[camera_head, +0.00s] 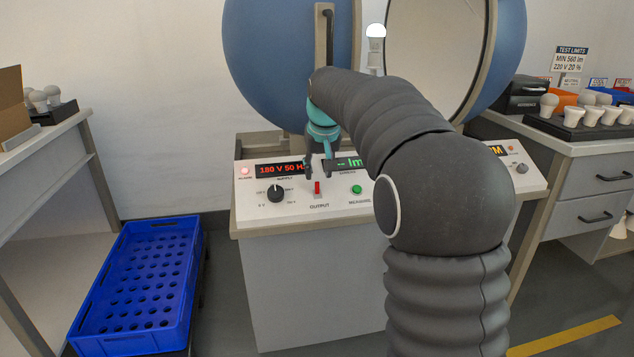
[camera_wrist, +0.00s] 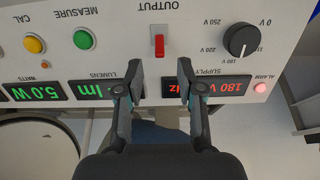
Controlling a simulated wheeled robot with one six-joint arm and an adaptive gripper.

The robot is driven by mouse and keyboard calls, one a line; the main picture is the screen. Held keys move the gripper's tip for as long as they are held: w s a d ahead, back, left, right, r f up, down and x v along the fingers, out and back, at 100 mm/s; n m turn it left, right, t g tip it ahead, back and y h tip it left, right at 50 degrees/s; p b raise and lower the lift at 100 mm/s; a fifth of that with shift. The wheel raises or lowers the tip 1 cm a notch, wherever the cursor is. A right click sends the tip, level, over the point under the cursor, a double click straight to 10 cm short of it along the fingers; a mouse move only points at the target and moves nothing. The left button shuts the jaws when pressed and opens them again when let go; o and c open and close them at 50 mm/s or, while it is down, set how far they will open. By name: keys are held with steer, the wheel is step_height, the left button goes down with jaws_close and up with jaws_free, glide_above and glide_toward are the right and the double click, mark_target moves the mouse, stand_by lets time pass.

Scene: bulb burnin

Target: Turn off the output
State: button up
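The red OUTPUT switch (camera_head: 317,187) sits on the white sloped panel (camera_head: 250,214), between the black supply knob (camera_head: 275,192) and the green MEASURE button (camera_head: 356,189). In the wrist view the panel is upside down, and the red switch (camera_wrist: 158,44) shows ahead of my fingers, roughly midway between them. My gripper (camera_wrist: 157,84) is open and empty; its fingertips are apart and do not appear to touch the switch. In the head view my gripper (camera_head: 318,168) hangs just behind the switch, over the displays. The supply display (camera_head: 279,169) reads 180 V in red.
A large blue sphere (camera_head: 270,60) with an open half stands behind the panel, with a lit bulb (camera_head: 376,45) by it. A blue crate (camera_head: 140,285) is at the left. Bulbs (camera_head: 572,112) stand on the right bench. The alarm lamp (camera_wrist: 260,87) glows red.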

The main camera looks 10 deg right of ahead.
mark_target(317, 182)
steer(key=shift+x, duration=2.15)
jaws_close()
